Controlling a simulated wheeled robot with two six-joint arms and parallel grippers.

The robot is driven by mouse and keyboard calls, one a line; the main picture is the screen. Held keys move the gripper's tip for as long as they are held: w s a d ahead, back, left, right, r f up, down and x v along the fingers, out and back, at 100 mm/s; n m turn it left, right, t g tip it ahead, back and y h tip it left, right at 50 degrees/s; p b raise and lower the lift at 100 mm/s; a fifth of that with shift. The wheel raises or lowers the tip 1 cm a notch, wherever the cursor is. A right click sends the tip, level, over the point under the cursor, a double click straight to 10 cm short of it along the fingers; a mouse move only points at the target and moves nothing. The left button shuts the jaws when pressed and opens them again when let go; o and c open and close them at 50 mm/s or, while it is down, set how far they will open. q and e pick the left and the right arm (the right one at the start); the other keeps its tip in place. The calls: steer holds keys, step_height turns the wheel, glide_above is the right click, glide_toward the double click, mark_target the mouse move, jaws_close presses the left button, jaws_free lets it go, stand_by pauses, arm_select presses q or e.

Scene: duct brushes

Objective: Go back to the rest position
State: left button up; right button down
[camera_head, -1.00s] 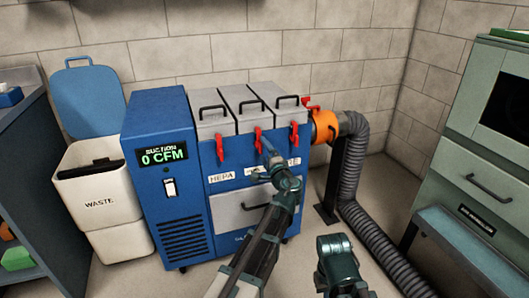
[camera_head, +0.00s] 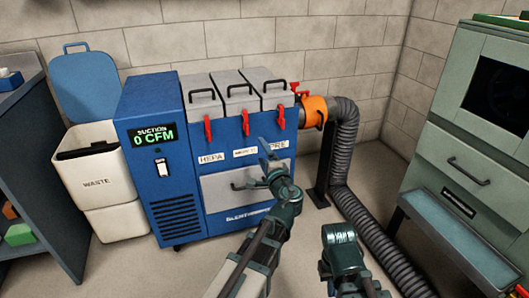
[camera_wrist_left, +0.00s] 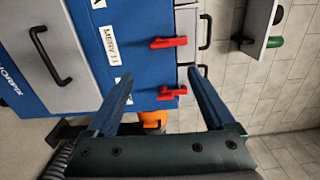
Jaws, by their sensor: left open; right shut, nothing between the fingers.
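My left gripper (camera_head: 268,153) is open and empty in front of the blue suction unit (camera_head: 180,195), below and between the middle and right red latches. In the left wrist view its two blue fingers (camera_wrist_left: 160,98) stand wide apart, with nothing between them. My right gripper (camera_head: 341,250) is low in the head view, right of the left arm. It is shut and holds nothing visible; its fingertips cannot be made out.
Red latches (camera_head: 246,124) hang below the grey lids (camera_head: 236,94). An orange collar (camera_head: 314,111) joins a grey hose (camera_head: 347,150) running down to the floor. A waste bin (camera_head: 97,180) stands left, a green-grey cabinet (camera_head: 455,135) right. Floor shows between hose and cabinet.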

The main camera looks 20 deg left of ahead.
arm_select(q)
steer(key=s+f+n+g+h, duration=0.1)
steer(key=s+f+n+g, duration=0.5)
steer(key=f, duration=0.3)
steer(key=s+d+f+g+h+p, duration=0.1)
steer(key=s+d+f+g+h, duration=0.3)
steer(key=s, duration=0.3)
steer(key=s+d+f+n+g+h, duration=0.1)
steer(key=s+d+f+g, duration=0.15)
steer(key=s+d, duration=0.4)
steer(key=s+d+f+g+h+p, duration=0.1)
steer(key=s+d+f+g+h, duration=0.3)
steer(key=s, duration=0.4)
step_height(320, 180, up, 38)
steer(key=t+p, duration=0.1)
steer(key=p, duration=3.7)
steer(key=shift+w+d+f+y, duration=0.2)
steer(key=shift+w+d+y, duration=0.1)
steer(key=shift+d+y, duration=0.1)
steer(key=shift+t, duration=0.25)
